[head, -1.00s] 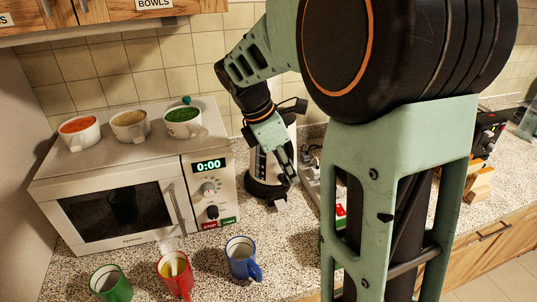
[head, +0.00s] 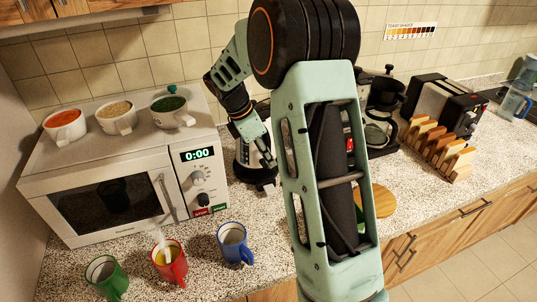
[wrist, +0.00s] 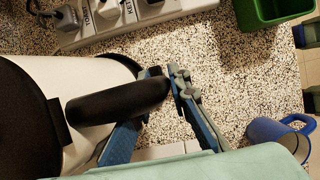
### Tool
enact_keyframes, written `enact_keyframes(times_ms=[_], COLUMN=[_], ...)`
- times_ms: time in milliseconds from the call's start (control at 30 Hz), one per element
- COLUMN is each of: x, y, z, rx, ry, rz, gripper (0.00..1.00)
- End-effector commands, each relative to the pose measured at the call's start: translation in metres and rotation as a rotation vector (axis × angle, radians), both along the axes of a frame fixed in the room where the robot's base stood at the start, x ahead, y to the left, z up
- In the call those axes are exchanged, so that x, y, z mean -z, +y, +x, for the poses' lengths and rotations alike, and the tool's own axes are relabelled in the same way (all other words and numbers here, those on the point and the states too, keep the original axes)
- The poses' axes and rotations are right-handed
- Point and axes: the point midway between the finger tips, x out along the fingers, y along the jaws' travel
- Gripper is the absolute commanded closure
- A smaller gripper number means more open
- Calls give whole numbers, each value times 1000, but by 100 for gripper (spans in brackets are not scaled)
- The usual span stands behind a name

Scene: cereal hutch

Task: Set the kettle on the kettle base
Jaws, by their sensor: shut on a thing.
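The kettle (head: 242,154) stands upright just right of the microwave, white with a dark lower part, partly hidden by my arm. In the wrist view its white body (wrist: 95,72), black lid and black handle (wrist: 115,102) fill the left side. My gripper (head: 264,152) is at the kettle's right side; in the wrist view its blue-grey fingers (wrist: 163,88) lie on either side of the handle, shut on it. I cannot make out the kettle base apart from the dark band under the kettle, nor whether there is a gap beneath.
The microwave (head: 120,195) stands close on the left with several cups on top. Green (head: 106,278), red (head: 170,262) and blue (head: 234,243) mugs stand in front. A labelled power strip (wrist: 120,22) and a green container (wrist: 268,18) lie beyond the kettle. A coffee maker (head: 380,115) stands right.

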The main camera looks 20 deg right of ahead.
Motion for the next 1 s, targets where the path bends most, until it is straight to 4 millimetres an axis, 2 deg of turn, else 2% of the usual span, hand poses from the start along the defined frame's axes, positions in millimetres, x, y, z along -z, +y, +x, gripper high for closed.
enact_keyframes(times_ms=[267, 633, 667, 800, 1000], x=[29, 33, 36, 35, 35], y=[-1, -1, 0, 0, 0], z=[3, 3, 1, 1, 1], rx=[-1, 1, 0, 0, 0], ry=[-4, -6, 1, 0, 0], rz=[-2, -1, 0, 0, 0], gripper=[100, 100, 82, 67, 66])
